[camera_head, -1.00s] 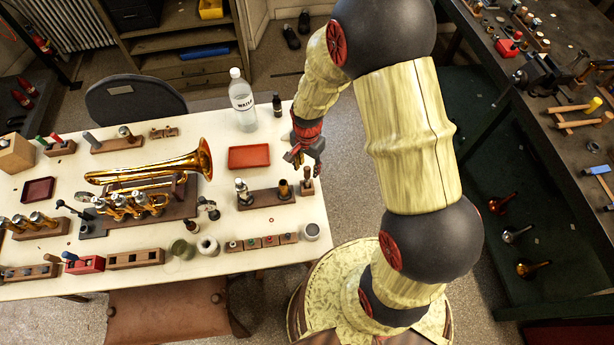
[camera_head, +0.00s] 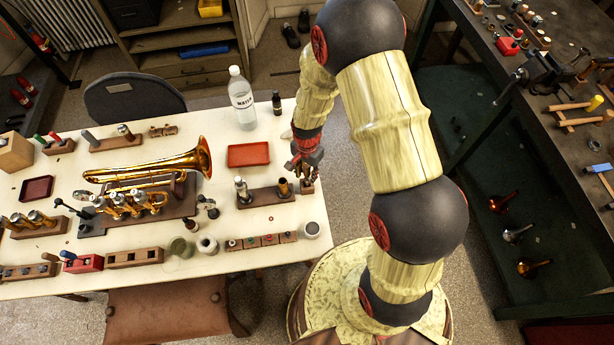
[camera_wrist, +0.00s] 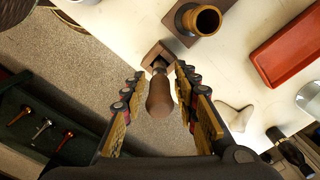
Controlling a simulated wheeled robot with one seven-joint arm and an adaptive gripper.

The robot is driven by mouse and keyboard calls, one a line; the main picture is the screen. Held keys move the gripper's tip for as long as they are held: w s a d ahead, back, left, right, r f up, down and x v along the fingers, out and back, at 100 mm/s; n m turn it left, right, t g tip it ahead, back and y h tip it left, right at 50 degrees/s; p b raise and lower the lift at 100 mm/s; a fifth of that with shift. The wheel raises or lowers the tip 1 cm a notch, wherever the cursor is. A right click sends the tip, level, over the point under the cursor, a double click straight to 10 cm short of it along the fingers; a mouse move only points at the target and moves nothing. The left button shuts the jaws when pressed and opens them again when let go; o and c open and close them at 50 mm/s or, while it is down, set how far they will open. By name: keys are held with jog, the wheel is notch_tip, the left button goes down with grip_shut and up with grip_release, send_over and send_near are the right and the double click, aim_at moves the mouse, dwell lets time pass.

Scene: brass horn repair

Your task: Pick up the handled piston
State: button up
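The handled piston, with a brown wooden handle (camera_wrist: 160,98) on a thin dark shaft, stands upright in a small wooden block (camera_wrist: 158,56) near the table's right edge. In the wrist view its handle lies between the two fingers of my gripper (camera_wrist: 158,80). The fingers are apart, with a visible gap on each side of the handle. In the head view my gripper (camera_head: 305,168) is over the small block (camera_head: 307,187) and hides most of the handle. The lower part of the piston is hidden in the block.
A wooden stand (camera_head: 262,198) with a silver piece and a brass cup (camera_wrist: 207,20) is just left of the small block. A red tray (camera_head: 249,155), a water bottle (camera_head: 242,100) and a trumpet (camera_head: 150,175) are farther left.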

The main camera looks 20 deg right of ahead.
jog(key=c, duration=0.6)
grip_shut()
jog(key=shift+r, duration=0.2)
jog(key=shift+w+r, duration=0.1)
jog(key=shift+r, duration=0.5)
jog(key=s+a+r+p, duration=0.1)
jog(key=s+a+r, duration=0.7)
jog(key=a+r, duration=0.3)
jog(key=shift+a+r+p, duration=0.25)
jog(key=shift+a+p, duration=0.05)
